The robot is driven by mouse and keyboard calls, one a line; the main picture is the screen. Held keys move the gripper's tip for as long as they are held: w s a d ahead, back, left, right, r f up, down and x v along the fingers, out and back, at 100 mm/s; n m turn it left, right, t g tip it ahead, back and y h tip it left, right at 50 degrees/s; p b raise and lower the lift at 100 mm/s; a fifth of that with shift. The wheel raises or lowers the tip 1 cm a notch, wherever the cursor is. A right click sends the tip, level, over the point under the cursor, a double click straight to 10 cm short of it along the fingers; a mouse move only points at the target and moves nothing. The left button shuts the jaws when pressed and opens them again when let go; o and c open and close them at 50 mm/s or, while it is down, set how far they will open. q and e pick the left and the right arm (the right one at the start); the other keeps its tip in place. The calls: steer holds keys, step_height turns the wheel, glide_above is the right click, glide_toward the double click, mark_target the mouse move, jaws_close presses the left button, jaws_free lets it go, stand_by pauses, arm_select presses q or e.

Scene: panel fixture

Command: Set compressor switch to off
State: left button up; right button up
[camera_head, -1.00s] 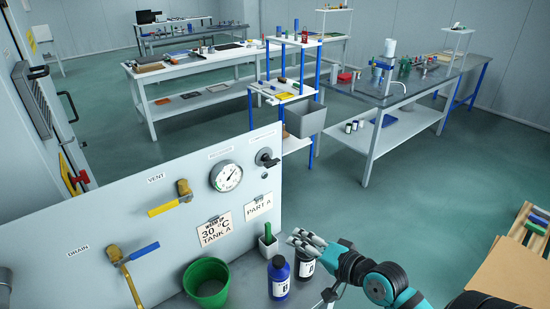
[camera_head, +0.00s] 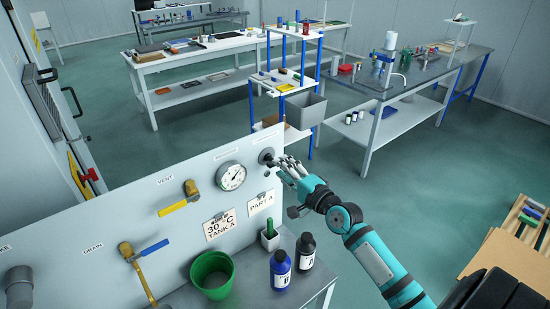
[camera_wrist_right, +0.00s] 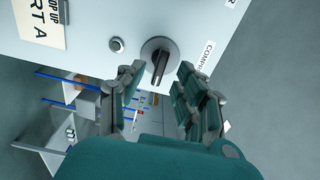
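The compressor switch (camera_head: 266,155) is a dark rotary knob on a round plate at the upper right of the white panel. In the right wrist view the switch (camera_wrist_right: 158,55) shows a bar-like handle pointing down the picture, beside a partly cut label (camera_wrist_right: 207,57) reading "COMPR". My right gripper (camera_head: 283,168) is right in front of the switch and covers part of it in the head view. In the right wrist view its fingers (camera_wrist_right: 159,85) are spread, one on each side of the handle, with gaps visible. My left gripper is not in view.
The panel (camera_head: 110,235) also carries a gauge (camera_head: 231,176), a yellow vent valve (camera_head: 180,203) and a blue-handled drain valve (camera_head: 150,249). A green bucket (camera_head: 212,275), a blue bottle (camera_head: 280,270) and a black bottle (camera_head: 305,250) stand below. A small round fitting (camera_wrist_right: 116,44) sits near the switch.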

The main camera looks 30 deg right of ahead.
steer(key=w, duration=0.4)
steer(key=shift+a, duration=0.15)
steer(key=shift+c, duration=0.4)
jaws_close()
